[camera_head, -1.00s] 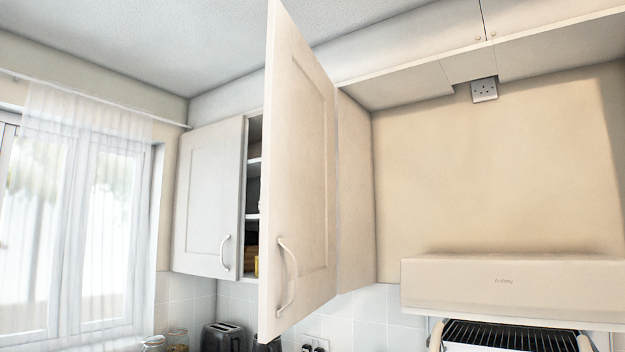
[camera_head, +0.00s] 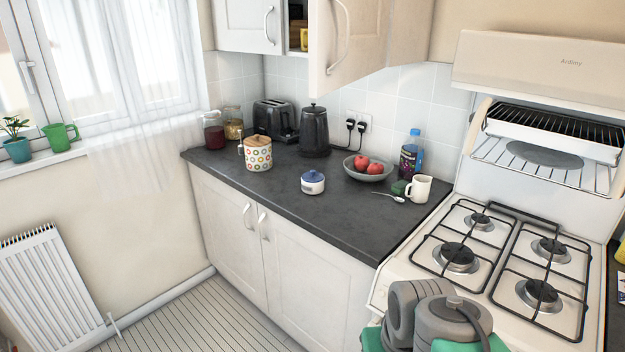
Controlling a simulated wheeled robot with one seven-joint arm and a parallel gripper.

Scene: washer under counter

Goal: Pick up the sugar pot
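A small white pot with a blue lid, which looks like the sugar pot (camera_head: 313,182), stands upright on the dark countertop (camera_head: 285,203) near its front edge. It is in plain view with clear counter around it. A larger spotted canister with a wooden lid (camera_head: 258,154) stands to its left. Grey and green parts of my own arm show at the bottom right, in front of the stove. My gripper's fingers are not in view.
Behind the pot are a black kettle (camera_head: 314,131), a toaster (camera_head: 274,120) and a fruit bowl (camera_head: 368,169). An open cabinet door (camera_head: 347,40) hangs above. The stove (camera_head: 490,262) adjoins the counter.

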